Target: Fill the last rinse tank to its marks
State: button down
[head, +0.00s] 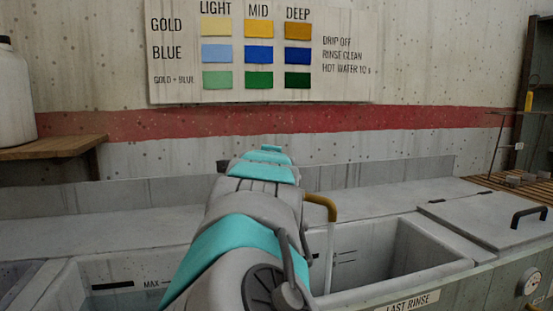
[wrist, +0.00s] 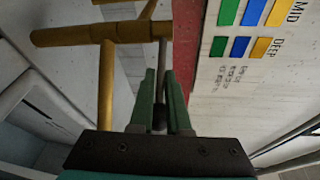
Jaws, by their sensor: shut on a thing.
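The last rinse tank (head: 425,245) is at the lower right in the head view, open, with its label (head: 408,303) on the front. Short dark marks (head: 346,254) show on its inner wall; I cannot make out a water level. A brass tap spout (head: 321,202) curves over it, with a thin pale vertical streak below that looks like running water. In the wrist view the brass pipe (wrist: 75,36) and a grey lever rod (wrist: 162,57) show. My gripper (wrist: 160,100) is shut on the lever's dark end. In the head view my arm hides the gripper and lever.
A neighbouring tank with a MAX mark (head: 151,284) lies left, partly behind my arm. A closed lid (head: 495,218) with a black handle is right of the rinse tank. A colour chart (head: 260,52) hangs on the wall. A white jug (head: 14,100) stands on a shelf.

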jog(key=shift+s+a+m+g+h+b, duration=0.1)
jog(key=shift+s+a+m+h+b, duration=0.15)
jog(key=shift+m+h, duration=0.45)
jog(key=shift+s+a+m+g+h+b, duration=0.15)
jog(key=shift+a+m+h, duration=0.25)
jog(key=shift+h, duration=0.5)
jog(key=shift+s+a+m+g+h+b, duration=0.1)
jog(key=shift+s+a+m+h, duration=0.15)
jog(key=shift+m+h, duration=0.45)
jog(key=c, duration=0.9)
grip_release()
